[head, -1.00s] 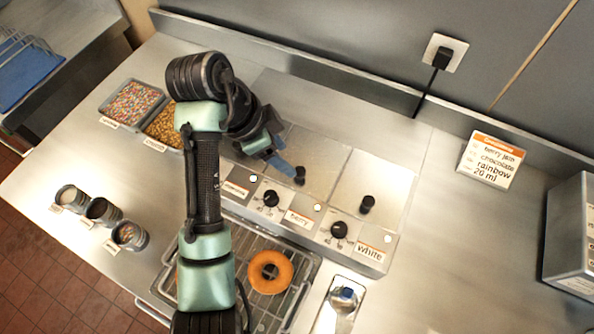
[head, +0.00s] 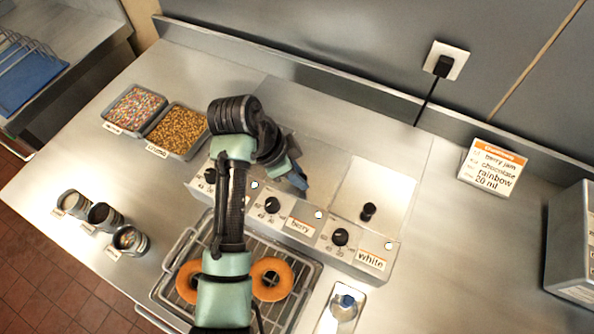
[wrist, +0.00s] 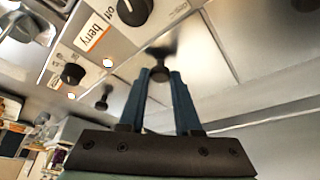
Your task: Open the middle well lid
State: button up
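The middle lid, over the berry well, is a shiny metal plate with a black knob. In the wrist view the knob (wrist: 160,74) sits between the tips of my gripper (wrist: 160,78). The blue fingers are apart, one on each side of the knob; I cannot tell whether they press on it. In the head view my gripper (head: 300,181) hangs over the middle lid. The lid looks flat on its well. The berry label (head: 300,226) is on the front panel.
The right lid (head: 385,190) with its black knob (head: 368,211) lies beside the middle one. Dials (head: 272,205) line the front panel. A rack (head: 190,236) with two doughnuts (head: 271,279) stands in front. Sprinkle trays (head: 135,106) are at left.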

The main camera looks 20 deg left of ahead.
grip_shut()
dwell(1.0)
